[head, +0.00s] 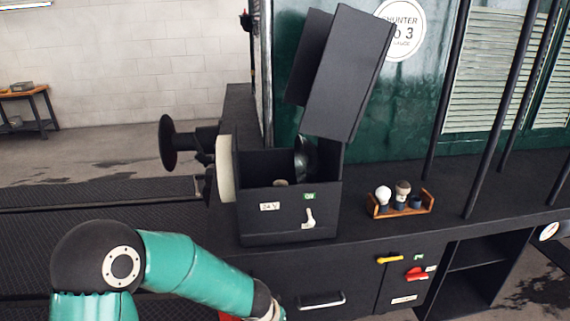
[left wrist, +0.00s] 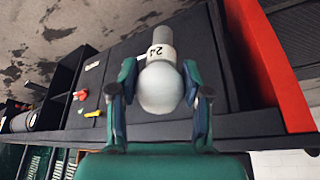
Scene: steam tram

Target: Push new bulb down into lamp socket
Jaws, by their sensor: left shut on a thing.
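My left gripper (left wrist: 159,76) is shut on a bulb (left wrist: 160,90) in the left wrist view. The bulb has a round whitish globe, a white collar marked 24 and a grey base pointing away from the gripper. In the head view my left arm leaves the bottom edge, so gripper and held bulb are out of sight there. The black lamp box (head: 262,225), labelled 24 V, stands on the dark ledge with its lid (head: 348,75) raised. A small tan-topped piece (head: 281,183), perhaps the socket, shows inside; the front wall hides its lower part. My right gripper is not in view.
A wooden rack (head: 405,211) right of the box holds a white bulb (head: 383,195), a dark-topped bulb (head: 402,191) and a dark cup (head: 416,202). A small white lever (head: 309,218) is on the box front. Yellow (head: 390,259) and red (head: 416,274) handles sit on the cabinet below.

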